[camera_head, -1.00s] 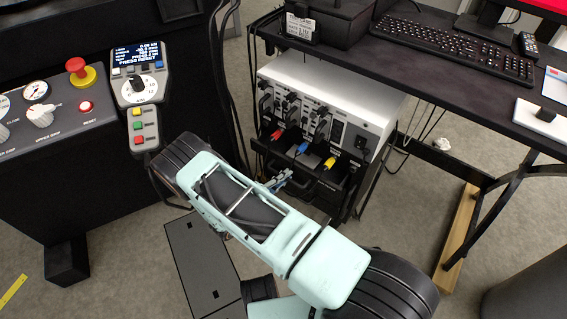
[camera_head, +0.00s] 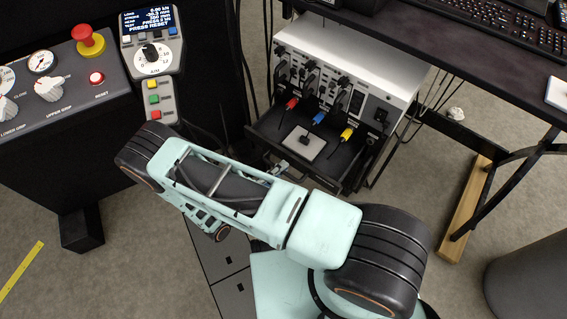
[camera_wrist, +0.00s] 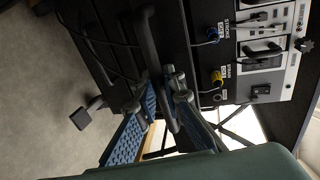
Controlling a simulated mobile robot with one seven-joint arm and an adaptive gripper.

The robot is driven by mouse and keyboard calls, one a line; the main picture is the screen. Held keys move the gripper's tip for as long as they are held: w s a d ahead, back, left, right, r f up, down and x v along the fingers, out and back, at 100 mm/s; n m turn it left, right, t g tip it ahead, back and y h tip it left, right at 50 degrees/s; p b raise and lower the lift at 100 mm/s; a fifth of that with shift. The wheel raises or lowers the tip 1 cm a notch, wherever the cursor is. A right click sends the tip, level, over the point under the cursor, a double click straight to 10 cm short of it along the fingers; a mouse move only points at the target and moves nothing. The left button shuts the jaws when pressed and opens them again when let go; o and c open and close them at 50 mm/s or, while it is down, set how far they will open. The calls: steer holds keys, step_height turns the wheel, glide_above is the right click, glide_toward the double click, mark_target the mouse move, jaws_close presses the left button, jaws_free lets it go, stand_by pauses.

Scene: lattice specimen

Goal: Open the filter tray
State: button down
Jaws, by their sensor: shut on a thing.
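The filter tray (camera_head: 268,132) is a black drawer below the white-topped instrument box. In the head view it stands pulled out, and a pale square plate with a dark knob (camera_head: 303,143) lies inside it. My gripper (camera_head: 283,168) is at the tray's front edge, partly hidden by my forearm. In the wrist view my gripper (camera_wrist: 170,88) has its blue fingers shut on the tray's black bar handle (camera_wrist: 148,40). The exact contact between fingertips and handle is partly hidden.
The instrument box (camera_head: 350,55) has red, blue and yellow plugs hanging over the tray. The desk (camera_head: 450,70) rises at the right, with a wooden floor beam (camera_head: 466,210) below. A control panel (camera_head: 70,85) with a red knob stands at the left. Grey floor is open at the lower left.

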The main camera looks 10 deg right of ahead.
steer(key=shift+s, duration=0.1)
steer(key=c, duration=2)
jaws_free()
steer(key=shift+a, duration=0.1)
steer(key=v, duration=1.2)
